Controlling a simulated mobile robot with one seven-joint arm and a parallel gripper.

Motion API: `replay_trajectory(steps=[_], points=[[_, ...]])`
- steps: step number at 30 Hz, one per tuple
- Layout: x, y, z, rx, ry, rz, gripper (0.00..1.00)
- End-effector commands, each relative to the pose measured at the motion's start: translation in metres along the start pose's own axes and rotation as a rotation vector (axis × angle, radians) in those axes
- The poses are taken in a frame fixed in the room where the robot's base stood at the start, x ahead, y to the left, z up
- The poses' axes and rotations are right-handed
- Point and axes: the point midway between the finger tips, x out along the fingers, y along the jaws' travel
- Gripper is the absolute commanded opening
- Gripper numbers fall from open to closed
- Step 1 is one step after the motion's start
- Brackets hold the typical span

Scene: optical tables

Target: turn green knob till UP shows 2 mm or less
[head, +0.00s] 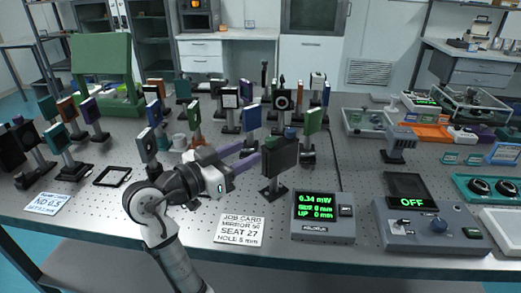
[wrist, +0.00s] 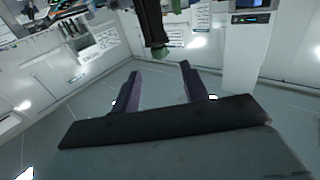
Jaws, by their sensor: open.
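My gripper (head: 252,150) is open, its two purple fingers pointing at a dark square mount (head: 282,157) on a post. In the wrist view, the empty fingers (wrist: 160,70) point toward a dark upright part (wrist: 152,22) with a green knob (wrist: 168,52) at its end, just beyond the tips. The knob looks apart from both fingers. In the head view, a small green top (head: 291,132) shows above the dark mount; I cannot tell if it is the same knob. The readout (head: 316,207) shows 0.34 mW and an UP line in mm; its digit is too small to be sure.
A job card (head: 240,230) lies in front of the mount. A controller reading OFF (head: 410,202) stands right of the readout. Several posted optics crowd the table left and behind, including a blue plate (head: 252,118). A black frame (head: 112,176) lies flat at left.

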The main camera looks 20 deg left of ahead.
Motion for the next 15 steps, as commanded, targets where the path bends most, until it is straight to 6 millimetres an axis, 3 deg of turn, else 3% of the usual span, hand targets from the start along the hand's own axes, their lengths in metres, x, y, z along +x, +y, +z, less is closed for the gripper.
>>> replay_trajectory(steps=[6, 15], points=[[-0.037, -0.001, 0.001, 0.000, 0.001, -0.001, 0.44], [-0.050, 0.000, 0.000, -0.001, 0.000, 0.002, 0.44]])
